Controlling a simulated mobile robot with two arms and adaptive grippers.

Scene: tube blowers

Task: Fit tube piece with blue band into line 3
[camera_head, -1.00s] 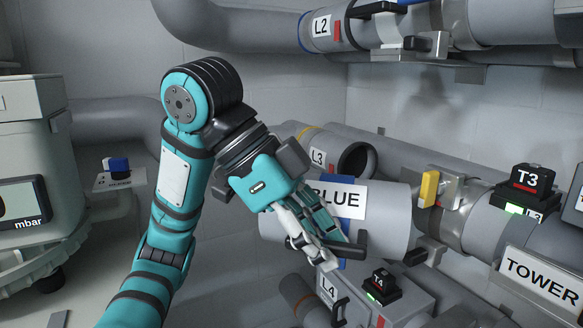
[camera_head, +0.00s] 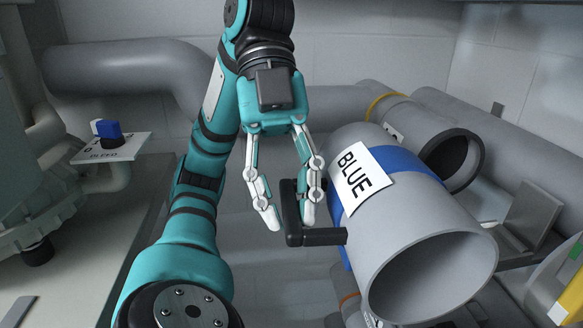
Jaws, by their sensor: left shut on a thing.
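The grey tube piece (camera_head: 440,215) has a blue band (camera_head: 405,164) and a white label reading BLUE (camera_head: 361,183). It is tilted, with one open end facing me at the lower right. My left gripper (camera_head: 288,218) is shut on the black handle (camera_head: 291,218) at the piece's left side. The far end of the piece is hidden. Line 3 is the grey pipe with a yellow band (camera_head: 376,105) behind the piece. Its dark open end (camera_head: 456,161) shows just beyond the piece, which is beside that opening, not in line with it. My right gripper is not in view.
A metal bracket (camera_head: 533,213) stands right of the piece, with a yellow part (camera_head: 566,284) at the right edge. A grey pipe (camera_head: 130,75) runs along the back wall. A blue switch labelled BLEED (camera_head: 108,131) is at the left.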

